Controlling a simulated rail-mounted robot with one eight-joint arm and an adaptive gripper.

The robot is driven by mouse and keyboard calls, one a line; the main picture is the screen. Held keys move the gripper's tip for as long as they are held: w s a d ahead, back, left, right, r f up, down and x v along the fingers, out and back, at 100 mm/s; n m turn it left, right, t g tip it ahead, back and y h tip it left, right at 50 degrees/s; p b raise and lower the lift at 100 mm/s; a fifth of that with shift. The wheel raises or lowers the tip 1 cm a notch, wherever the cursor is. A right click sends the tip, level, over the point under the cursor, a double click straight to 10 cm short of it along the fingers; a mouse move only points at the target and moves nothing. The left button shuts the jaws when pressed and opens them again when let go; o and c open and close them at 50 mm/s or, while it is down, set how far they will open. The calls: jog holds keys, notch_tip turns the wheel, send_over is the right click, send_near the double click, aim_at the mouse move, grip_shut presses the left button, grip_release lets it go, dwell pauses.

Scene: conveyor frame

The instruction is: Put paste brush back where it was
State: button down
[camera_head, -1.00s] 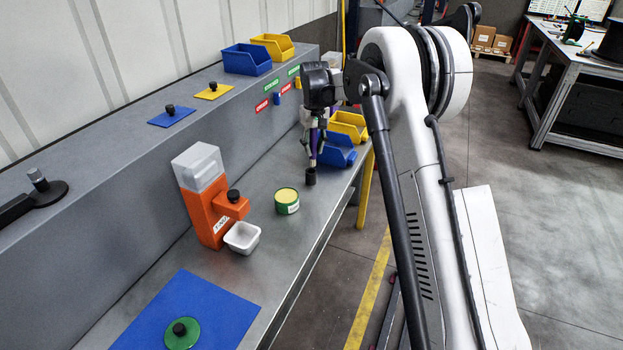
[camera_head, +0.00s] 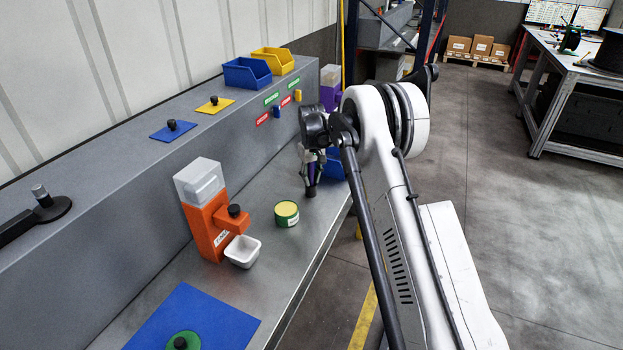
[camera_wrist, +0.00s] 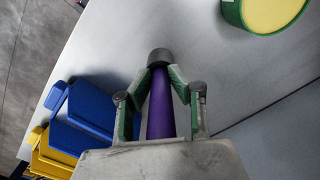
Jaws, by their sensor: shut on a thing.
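My gripper (camera_head: 312,172) is shut on the paste brush (camera_wrist: 161,112), which has a purple handle with a dark round end. In the head view the brush hangs roughly upright over the metal bench (camera_head: 262,252), dark end (camera_head: 310,192) down. I cannot tell whether that end touches the bench. In the wrist view the green-lined fingers (camera_wrist: 156,88) close around the purple handle. A green tin with a yellow top (camera_head: 286,214) stands on the bench to the left of the brush and nearer the head camera.
An orange dispenser (camera_head: 207,228) and white dish (camera_head: 242,251) stand further left. Blue (camera_wrist: 92,108) and yellow (camera_wrist: 52,152) bins sit by the gripper. A blue mat (camera_head: 215,310) holds a green knobbed disc (camera_head: 182,342). The grey ledge (camera_head: 110,180) runs behind.

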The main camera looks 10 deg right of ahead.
jog(key=shift+f+b, duration=0.3)
jog(key=shift+f, duration=0.05)
jog(key=c, duration=1.6)
grip_release()
jog(key=shift+r, duration=0.1)
jog(key=shift+r, duration=0.15)
